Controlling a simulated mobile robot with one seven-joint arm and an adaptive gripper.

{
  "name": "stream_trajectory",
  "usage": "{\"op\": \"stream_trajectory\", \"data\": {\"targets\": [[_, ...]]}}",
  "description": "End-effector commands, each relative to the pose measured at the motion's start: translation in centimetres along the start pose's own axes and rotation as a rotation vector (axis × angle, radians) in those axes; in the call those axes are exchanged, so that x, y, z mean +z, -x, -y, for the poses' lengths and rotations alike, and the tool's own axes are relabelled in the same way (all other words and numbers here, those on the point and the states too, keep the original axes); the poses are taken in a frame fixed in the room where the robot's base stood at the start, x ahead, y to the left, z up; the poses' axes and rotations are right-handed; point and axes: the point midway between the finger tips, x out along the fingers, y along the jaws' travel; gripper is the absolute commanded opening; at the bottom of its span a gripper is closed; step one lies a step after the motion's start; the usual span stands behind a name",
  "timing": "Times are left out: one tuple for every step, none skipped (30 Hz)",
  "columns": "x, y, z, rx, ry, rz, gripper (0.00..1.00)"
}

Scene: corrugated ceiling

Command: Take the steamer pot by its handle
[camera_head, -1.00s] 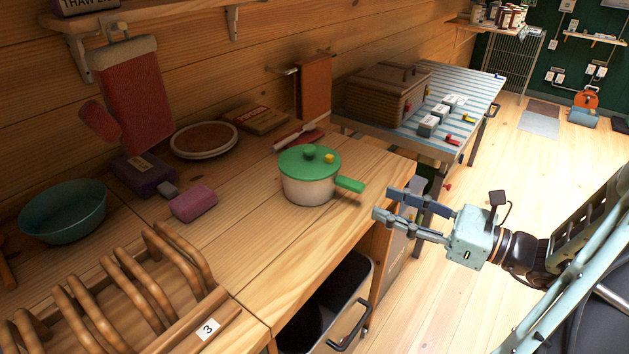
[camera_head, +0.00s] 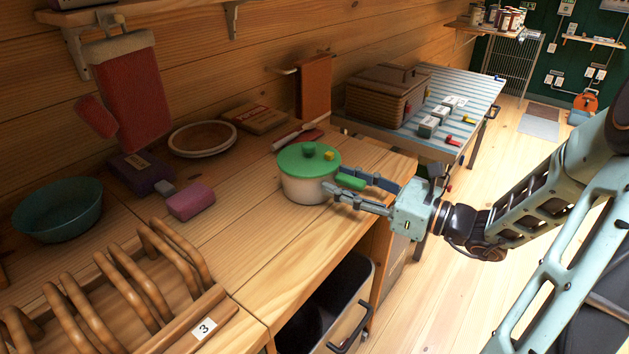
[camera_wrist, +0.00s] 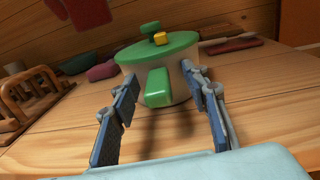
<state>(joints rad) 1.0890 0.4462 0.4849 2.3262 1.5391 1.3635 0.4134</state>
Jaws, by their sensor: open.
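The steamer pot (camera_head: 305,187) has a cream body, a green lid with a green knob and a small yellow piece, and a green handle (camera_head: 350,182). It stands upright on the wooden counter near its right edge. My gripper (camera_head: 345,187) is open at the pot's right side, with its fingers on either side of the handle. In the wrist view the handle (camera_wrist: 158,88) points toward me between the two open fingers (camera_wrist: 163,100), with gaps visible on both sides. The pot (camera_wrist: 175,75) is just beyond the fingertips.
A wooden rack (camera_head: 120,290) stands at the front left of the counter (camera_head: 250,245). A teal bowl (camera_head: 60,210), a pink block (camera_head: 190,201) and a round dish (camera_head: 202,139) lie left of the pot. An open dark bin (camera_head: 340,300) is below the counter edge.

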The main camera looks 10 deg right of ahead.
Motion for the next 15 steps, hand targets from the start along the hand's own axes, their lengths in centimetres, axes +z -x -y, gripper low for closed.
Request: {"op": "stream_trajectory", "data": {"targets": [[0.03,0.01,0.02,0.000,0.000,0.000,0.42],[0.03,0.02,0.02,0.000,0.000,0.000,0.42],[0.03,0.03,0.02,0.000,0.000,0.000,0.42],[0.03,0.03,0.02,0.000,0.000,0.000,0.41],[0.03,0.04,0.02,-0.001,0.001,0.000,0.37],[0.03,0.04,0.02,-0.001,0.001,0.000,0.33],[0.02,0.04,0.03,-0.001,0.001,0.000,0.30],[0.02,0.05,0.03,-0.001,0.001,0.000,0.26],[0.02,0.05,0.03,-0.001,0.001,0.000,0.22],[0.02,0.05,0.03,-0.001,0.001,0.000,0.19],[0.02,0.06,0.03,-0.001,0.001,0.000,0.15],[0.02,0.06,0.03,-0.001,0.001,0.000,0.11],[0.01,0.06,0.03,-0.001,0.001,0.000,0.08],[0.01,0.06,0.03,-0.001,0.001,0.000,0.04],[0.01,0.06,0.03,-0.001,0.001,0.000,0.00]]}}
